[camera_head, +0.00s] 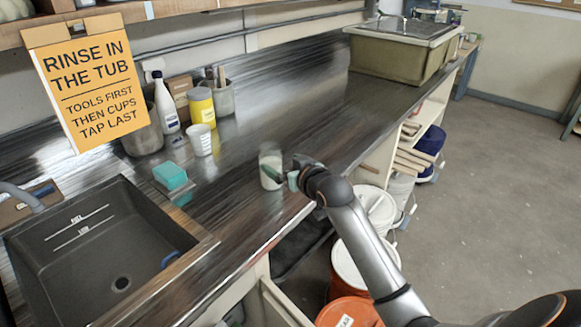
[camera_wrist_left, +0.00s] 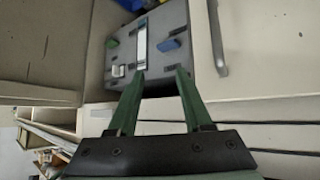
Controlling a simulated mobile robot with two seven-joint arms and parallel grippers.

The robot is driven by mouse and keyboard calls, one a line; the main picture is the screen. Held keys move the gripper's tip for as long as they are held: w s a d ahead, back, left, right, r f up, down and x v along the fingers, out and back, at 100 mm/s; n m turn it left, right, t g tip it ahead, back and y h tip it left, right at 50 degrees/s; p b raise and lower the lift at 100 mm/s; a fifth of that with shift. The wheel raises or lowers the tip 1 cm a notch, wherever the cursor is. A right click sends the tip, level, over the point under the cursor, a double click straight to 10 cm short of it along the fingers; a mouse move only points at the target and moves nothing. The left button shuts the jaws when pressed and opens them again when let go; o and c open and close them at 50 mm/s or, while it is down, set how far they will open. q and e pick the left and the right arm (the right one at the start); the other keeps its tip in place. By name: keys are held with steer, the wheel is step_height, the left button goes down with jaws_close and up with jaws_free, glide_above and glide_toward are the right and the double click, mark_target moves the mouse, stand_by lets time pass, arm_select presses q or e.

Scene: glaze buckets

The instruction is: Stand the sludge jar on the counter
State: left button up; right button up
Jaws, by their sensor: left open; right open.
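A clear jar with pale contents, which looks like the sludge jar (camera_head: 268,158), stands upright on the dark counter (camera_head: 300,122) near its front edge. My right gripper (camera_head: 276,175) reaches in from the right at the jar's height. Its green fingertips overlap the jar in the head view; I cannot tell whether they touch it. The right gripper is open. My left gripper (camera_wrist_left: 160,71) shows only in the left wrist view, with its two green fingers apart and nothing between them.
A sink (camera_head: 100,250) is at the left, with a teal sponge (camera_head: 171,176) beside it. A white cup (camera_head: 201,140), yellow pot (camera_head: 201,106) and spray bottle (camera_head: 165,103) stand behind. A lidded tub (camera_head: 395,58) is at the far end. Buckets (camera_head: 350,270) stand below the front edge.

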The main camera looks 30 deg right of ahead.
steer(key=shift+v, duration=1.75)
